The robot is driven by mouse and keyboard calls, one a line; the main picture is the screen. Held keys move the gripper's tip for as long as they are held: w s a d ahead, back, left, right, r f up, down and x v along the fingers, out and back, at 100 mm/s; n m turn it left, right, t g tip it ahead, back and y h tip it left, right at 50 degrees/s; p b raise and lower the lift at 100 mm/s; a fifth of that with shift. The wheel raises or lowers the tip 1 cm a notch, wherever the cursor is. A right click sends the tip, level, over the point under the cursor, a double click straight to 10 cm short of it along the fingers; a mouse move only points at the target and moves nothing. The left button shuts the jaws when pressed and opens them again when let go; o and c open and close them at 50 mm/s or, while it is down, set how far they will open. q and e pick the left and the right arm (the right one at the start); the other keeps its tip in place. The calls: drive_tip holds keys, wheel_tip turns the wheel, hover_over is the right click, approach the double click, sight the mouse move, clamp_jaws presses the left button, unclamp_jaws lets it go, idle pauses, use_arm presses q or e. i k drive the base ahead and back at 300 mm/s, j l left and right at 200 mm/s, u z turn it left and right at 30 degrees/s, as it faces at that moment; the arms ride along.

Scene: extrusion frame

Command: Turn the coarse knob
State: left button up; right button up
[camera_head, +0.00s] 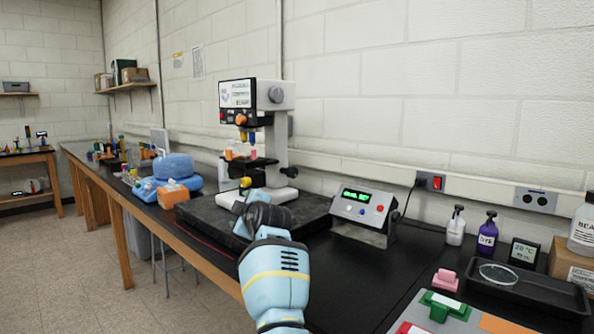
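A grey and black microscope-like instrument (278,130) with a screen stands on a dark slab. Its possible knobs are a round grey one on the upper side (276,94), an orange one below the screen (240,119), a yellow one low on the left (245,183) and a dark one low on the right (289,171). I cannot tell which is the coarse knob. My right arm, light blue, comes up from the bottom. Its gripper (239,207) is in front of the instrument's base, below the yellow knob. The wrist hides most of the fingers. My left gripper is not in view.
A control box (363,209) with a green display stands right of the slab (313,204). Pump bottles (487,231), a black tray (523,293) and small coloured blocks (445,280) fill the right.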

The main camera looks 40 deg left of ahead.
sight(291, 172)
drive_tip(key=i+j, duration=0.2)
drive_tip(key=i, duration=0.2)
drive_tip(key=i+j, duration=0.15)
drive_tip(key=i, duration=0.2)
drive_tip(key=i+j, duration=0.2)
drive_tip(key=i, duration=0.2)
drive_tip(key=i+j, duration=0.2)
drive_tip(key=j, duration=0.4)
drive_tip(key=i, duration=0.05)
